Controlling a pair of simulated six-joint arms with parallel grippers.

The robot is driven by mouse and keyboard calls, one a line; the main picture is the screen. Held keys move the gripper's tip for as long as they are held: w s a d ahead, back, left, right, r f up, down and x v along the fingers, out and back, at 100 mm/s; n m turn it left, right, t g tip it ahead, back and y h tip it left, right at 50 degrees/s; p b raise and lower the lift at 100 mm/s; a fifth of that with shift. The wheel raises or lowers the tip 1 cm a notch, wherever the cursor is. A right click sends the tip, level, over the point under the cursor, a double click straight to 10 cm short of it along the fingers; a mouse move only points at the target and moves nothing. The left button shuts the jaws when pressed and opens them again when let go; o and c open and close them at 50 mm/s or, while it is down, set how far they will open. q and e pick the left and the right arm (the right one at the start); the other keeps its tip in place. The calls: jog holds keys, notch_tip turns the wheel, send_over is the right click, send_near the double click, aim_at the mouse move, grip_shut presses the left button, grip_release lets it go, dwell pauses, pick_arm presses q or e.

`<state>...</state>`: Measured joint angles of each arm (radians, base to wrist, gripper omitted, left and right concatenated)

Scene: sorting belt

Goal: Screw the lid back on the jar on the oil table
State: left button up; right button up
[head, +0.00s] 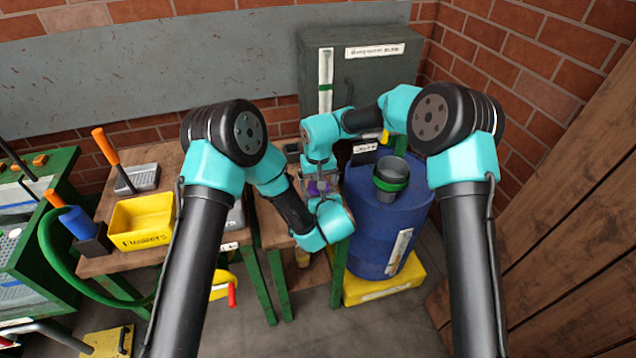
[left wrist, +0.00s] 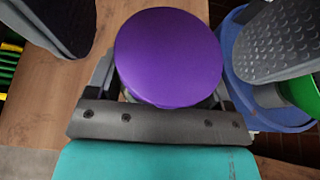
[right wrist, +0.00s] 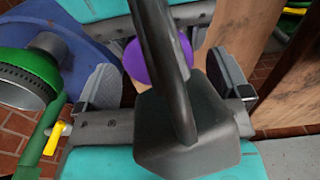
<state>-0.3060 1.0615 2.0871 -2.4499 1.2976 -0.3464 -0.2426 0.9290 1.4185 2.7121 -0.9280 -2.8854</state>
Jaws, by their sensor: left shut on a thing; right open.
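The purple lid (left wrist: 168,57) sits on top of the jar in the left wrist view. Only a sliver of the jar (left wrist: 214,97) shows beneath it. I cannot tell how tightly the lid sits. My left gripper (head: 317,196) comes in from the side and is shut on the jar below the lid. My right gripper (head: 319,170) is above, open, with its fingers apart on either side of the lid (right wrist: 158,62). In the head view the lid (head: 318,187) is small and partly hidden by the grippers.
A blue drum (head: 385,235) with a dark, green-banded funnel (head: 390,178) stands right of the table. A yellow tray (head: 143,221) labelled Flowers is on the bench at left. A dark cabinet (head: 375,80) stands behind. In the right wrist view a dark block (right wrist: 190,130) hides part of the lid.

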jog(key=shift+r, duration=1.85)
jog(key=shift+o, duration=0.5)
notch_tip(320, 180, up, 12)
